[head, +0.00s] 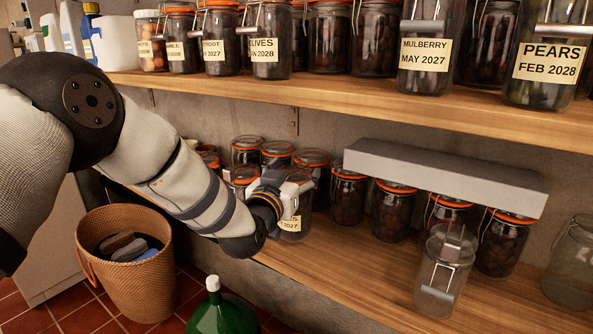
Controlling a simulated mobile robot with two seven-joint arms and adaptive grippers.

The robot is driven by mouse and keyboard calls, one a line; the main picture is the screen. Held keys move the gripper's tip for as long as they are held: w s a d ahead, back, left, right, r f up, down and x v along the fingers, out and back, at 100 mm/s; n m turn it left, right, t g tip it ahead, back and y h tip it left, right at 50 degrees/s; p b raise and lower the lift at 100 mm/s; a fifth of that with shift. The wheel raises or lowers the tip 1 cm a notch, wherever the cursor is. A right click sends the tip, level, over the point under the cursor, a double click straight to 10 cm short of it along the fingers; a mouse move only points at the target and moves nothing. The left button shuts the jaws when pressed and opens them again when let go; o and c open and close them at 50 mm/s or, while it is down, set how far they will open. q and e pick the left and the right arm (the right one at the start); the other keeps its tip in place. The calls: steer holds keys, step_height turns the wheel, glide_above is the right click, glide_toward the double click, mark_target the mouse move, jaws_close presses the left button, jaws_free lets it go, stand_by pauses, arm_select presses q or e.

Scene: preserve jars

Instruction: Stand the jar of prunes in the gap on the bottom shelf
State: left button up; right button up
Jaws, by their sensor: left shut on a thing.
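My left gripper (287,203) reaches in from the left over the bottom shelf (345,272). It is shut on a dark jar (293,234) whose cream label shows only "2027". The gripper hides most of this jar, so I cannot read whether it is prunes, or tell if its base touches the shelf. Several dark jars with orange seals (312,165) stand close behind it and to its left. More dark jars (348,195) stand to its right. The gap itself is not clearly visible behind my arm. My right gripper is out of view.
A grey slab (440,178) lies across the tops of the right-hand jars. Clear empty jars (440,290) (572,270) stand at the right. The upper shelf (330,93) with labelled jars overhangs. A wicker basket (130,290) and green bottle (222,318) stand below.

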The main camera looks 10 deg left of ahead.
arm_select(q)
steer(key=shift+w+f, duration=0.1)
steer(key=shift+f, duration=1.35)
steer(key=shift+f, duration=0.2)
steer(key=o, duration=1.9)
steer(key=shift+f, duration=0.1)
steer(key=shift+o, duration=0.2)
